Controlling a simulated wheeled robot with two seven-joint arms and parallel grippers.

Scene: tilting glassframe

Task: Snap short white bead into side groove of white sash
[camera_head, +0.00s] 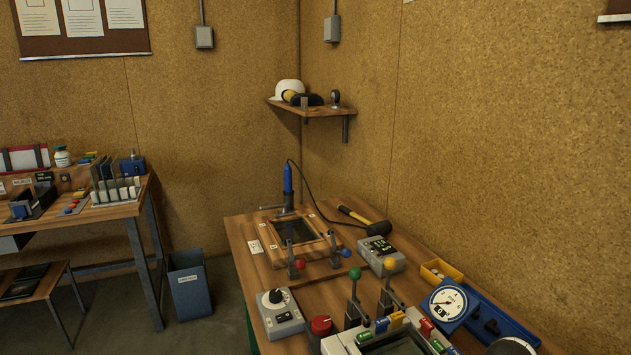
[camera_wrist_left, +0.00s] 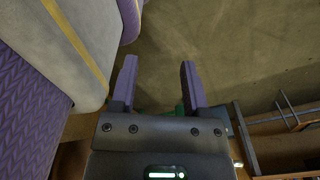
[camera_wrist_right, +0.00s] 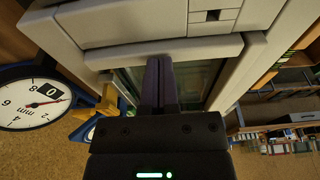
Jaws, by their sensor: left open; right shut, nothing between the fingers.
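A white frame, which looks like the white sash (camera_head: 338,345), shows at the bottom edge of the head view, with coloured clips on its rim and dark glass inside. It also fills the top of the right wrist view (camera_wrist_right: 150,52). My right gripper (camera_wrist_right: 159,62) is shut and empty, its purple fingertips in front of the near frame bar; I cannot tell whether they touch it. My left gripper (camera_wrist_left: 157,68) is open and empty, over bare floor. Neither gripper shows in the head view. I cannot make out a short white bead.
A wooden frame (camera_head: 262,240) with toggle clamps lies on the bench's far part. A mallet (camera_head: 372,222), a grey meter box (camera_head: 382,256), a dial gauge (camera_head: 447,302), a blue tray (camera_head: 505,322) and a knob box (camera_head: 279,310) crowd the bench. A blue bin (camera_head: 189,285) stands on the floor.

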